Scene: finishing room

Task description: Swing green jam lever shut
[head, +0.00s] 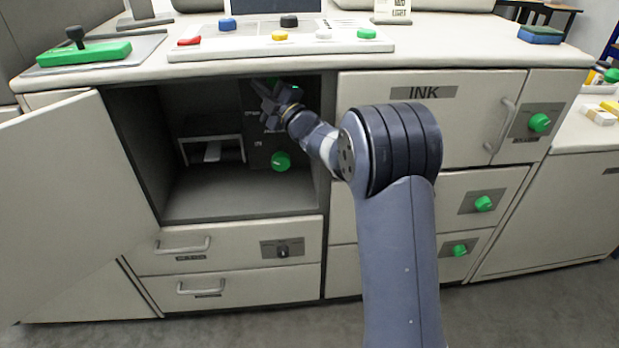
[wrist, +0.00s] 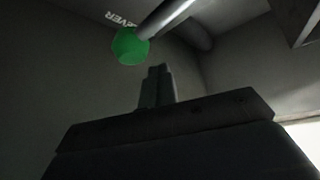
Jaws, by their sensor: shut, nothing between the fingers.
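The green jam lever shows in the wrist view as a round green end (wrist: 130,46) on a grey metal shaft (wrist: 168,14), with a partly cut-off label reading "EVER" beside it. My gripper (wrist: 157,72) is shut and empty, its fingertips below and right of the green end, apart from it in the picture. In the head view my gripper (head: 263,88) is inside the upper part of the open left compartment. A bit of green shows by it; my wrist hides most of what is there, so I cannot tell the lever's angle.
A green knob (head: 281,161) sits lower on the dark panel in the compartment. A pale frame (head: 212,148) stands at the back left. The cabinet door (head: 70,190) hangs open at left. The compartment floor (head: 235,200) is clear. The INK door (head: 430,125) is shut.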

